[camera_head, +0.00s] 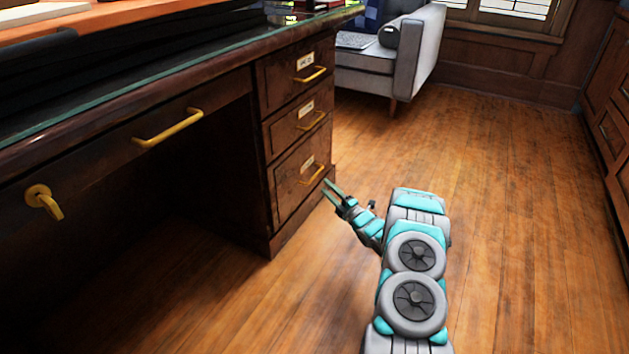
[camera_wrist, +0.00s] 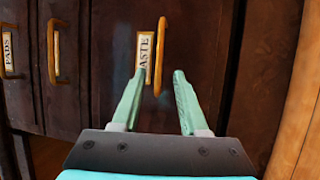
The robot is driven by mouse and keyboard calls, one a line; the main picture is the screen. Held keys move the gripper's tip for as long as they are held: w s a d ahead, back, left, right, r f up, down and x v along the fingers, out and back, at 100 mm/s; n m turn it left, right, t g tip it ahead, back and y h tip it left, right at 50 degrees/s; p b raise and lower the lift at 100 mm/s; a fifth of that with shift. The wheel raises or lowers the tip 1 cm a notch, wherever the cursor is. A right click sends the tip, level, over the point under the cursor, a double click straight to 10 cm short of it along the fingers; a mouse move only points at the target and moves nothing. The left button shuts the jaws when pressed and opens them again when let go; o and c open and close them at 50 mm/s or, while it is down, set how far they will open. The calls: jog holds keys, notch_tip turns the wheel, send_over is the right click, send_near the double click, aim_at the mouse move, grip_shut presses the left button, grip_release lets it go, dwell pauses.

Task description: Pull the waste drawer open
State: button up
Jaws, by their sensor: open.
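The waste drawer (camera_head: 289,196) is the bottom one of the dark wood desk's drawer stack and appears shut, its front flush. In the wrist view its front (camera_wrist: 205,40) is turned sideways, with a label (camera_wrist: 147,48) reading "ASTE", the first letter hidden by a finger. Its brass handle (camera_wrist: 161,40) stands beside the label; it also shows in the head view (camera_head: 313,174). My gripper (camera_wrist: 160,72) is open and empty. In the wrist view the handle's lower part lies between the fingertips; I cannot tell whether they touch it. In the head view my gripper (camera_head: 331,190) is just right of the drawer.
Two more drawers with brass handles, the middle one (camera_head: 284,134) and the top one (camera_head: 285,84), sit above. A wide desk drawer handle (camera_head: 168,128) is at left. A grey sofa (camera_head: 425,45) stands behind. The wooden floor (camera_head: 510,190) to the right is clear.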

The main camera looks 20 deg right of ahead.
aim_at(315, 175)
jog(key=shift+b+x, duration=0.5)
jog(key=shift+x, duration=3.35)
grip_shut()
